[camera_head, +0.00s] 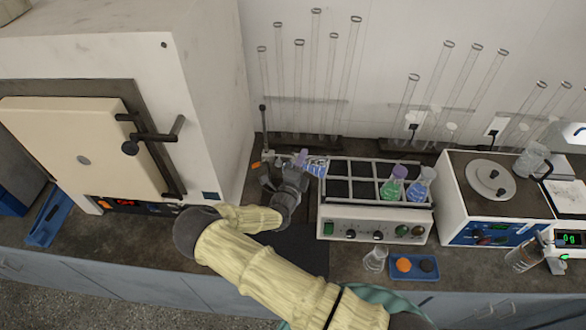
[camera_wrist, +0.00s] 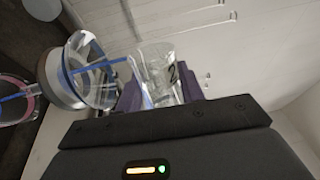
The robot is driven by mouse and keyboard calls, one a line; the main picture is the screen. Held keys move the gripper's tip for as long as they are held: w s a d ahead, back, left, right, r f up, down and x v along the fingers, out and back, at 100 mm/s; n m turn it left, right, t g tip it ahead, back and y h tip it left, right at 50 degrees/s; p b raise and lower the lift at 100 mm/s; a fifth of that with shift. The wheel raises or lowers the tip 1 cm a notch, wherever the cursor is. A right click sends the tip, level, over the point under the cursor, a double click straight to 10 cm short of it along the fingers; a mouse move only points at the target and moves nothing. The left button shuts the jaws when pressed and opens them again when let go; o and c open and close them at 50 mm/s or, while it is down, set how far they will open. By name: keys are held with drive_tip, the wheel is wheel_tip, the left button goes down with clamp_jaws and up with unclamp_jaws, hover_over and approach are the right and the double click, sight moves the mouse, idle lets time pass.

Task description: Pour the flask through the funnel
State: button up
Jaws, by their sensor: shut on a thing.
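My gripper (camera_head: 302,160) is behind the shaker's left end, its purple fingers closed on a clear glass flask. In the wrist view the fingers (camera_wrist: 163,90) close around the flask (camera_wrist: 156,72), which looks tilted. A larger clear glass piece (camera_wrist: 88,70), perhaps the funnel, stands left of it, with a thin blue line across it; I cannot tell if this is a liquid stream. In the head view, blue-marked glass (camera_head: 316,166) shows right of the fingers. A stand with a thin upright rod (camera_head: 263,130) is behind my gripper, largely hidden by it.
The shaker (camera_head: 375,228) holds a green flask (camera_head: 393,184) and a blue flask (camera_head: 420,186). A small clear flask (camera_head: 375,259) and a blue tray (camera_head: 428,276) stand in front. The furnace (camera_head: 215,80) is at left; tall glass tubes (camera_head: 331,85) stand behind.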

drive_tip(key=shift+w+r+n, duration=0.1)
drive_tip(key=shift+w+n, duration=0.05)
drive_tip(key=shift+n, duration=0.15)
idle(0.6)
drive_tip(key=shift+d, duration=0.1)
drive_tip(key=shift+s+a, duration=0.25)
drive_tip(key=shift+a, duration=0.4)
drive_tip(key=shift+w+d, duration=0.15)
drive_tip(key=shift+d, duration=0.25)
drive_tip(key=shift+d+r, duration=0.1)
drive_tip(key=shift+d, duration=0.2)
drive_tip(key=shift+n, duration=0.3)
drive_tip(key=shift+w+a, duration=0.1)
drive_tip(key=shift+a, duration=0.2)
